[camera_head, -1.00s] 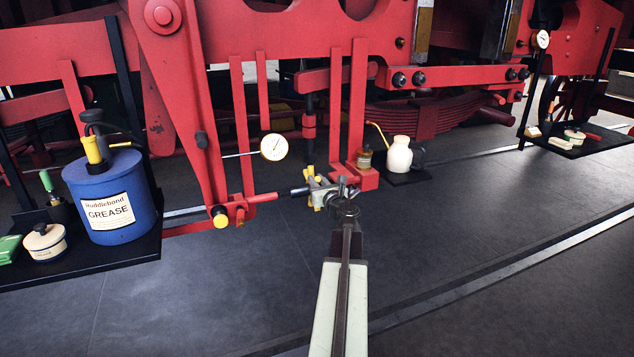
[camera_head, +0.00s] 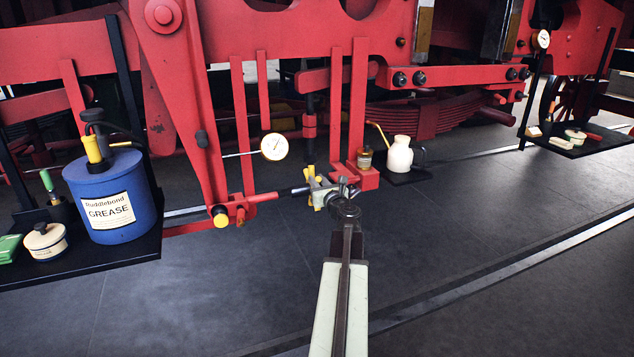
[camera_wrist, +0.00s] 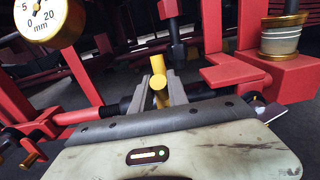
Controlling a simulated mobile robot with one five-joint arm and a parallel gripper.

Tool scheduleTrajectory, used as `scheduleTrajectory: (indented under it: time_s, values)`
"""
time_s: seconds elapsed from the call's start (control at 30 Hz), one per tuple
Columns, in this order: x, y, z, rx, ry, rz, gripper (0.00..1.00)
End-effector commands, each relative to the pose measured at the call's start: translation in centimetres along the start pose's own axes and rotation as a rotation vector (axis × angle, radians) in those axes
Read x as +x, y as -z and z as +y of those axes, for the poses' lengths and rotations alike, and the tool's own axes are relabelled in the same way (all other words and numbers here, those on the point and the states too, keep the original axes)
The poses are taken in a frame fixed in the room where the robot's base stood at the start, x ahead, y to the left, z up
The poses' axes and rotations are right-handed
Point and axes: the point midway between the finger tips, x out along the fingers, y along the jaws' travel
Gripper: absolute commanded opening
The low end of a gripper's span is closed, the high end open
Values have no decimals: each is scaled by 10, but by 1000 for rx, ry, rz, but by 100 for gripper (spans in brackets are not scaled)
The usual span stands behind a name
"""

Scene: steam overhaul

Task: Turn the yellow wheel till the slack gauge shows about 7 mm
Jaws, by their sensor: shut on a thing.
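The yellow wheel (camera_wrist: 158,84) shows in the wrist view as a small round yellow end with a yellow piece behind it, between my jaws. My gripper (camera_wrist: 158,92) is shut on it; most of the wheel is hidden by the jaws. In the head view my gripper (camera_head: 318,194) is at the end of a dark and red rod, below the red frame. The slack gauge (camera_head: 274,147) is a white dial with a brass rim, left of and above my gripper.
A yellow-ended knob (camera_head: 220,217) sits at the rod's left. A blue grease tub (camera_head: 110,195) stands on a black shelf at left. A cream jug (camera_head: 398,154) and a small tin (camera_head: 365,158) are right of my gripper. The floor in front is clear.

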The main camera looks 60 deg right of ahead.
Motion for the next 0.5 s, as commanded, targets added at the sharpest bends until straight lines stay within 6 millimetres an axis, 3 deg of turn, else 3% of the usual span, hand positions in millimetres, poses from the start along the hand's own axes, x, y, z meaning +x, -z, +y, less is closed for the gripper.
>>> scheduleTrajectory:
  time_s: [0.5]
  values:
    - [-22, 37, 1, -2, -3, 2, 0]
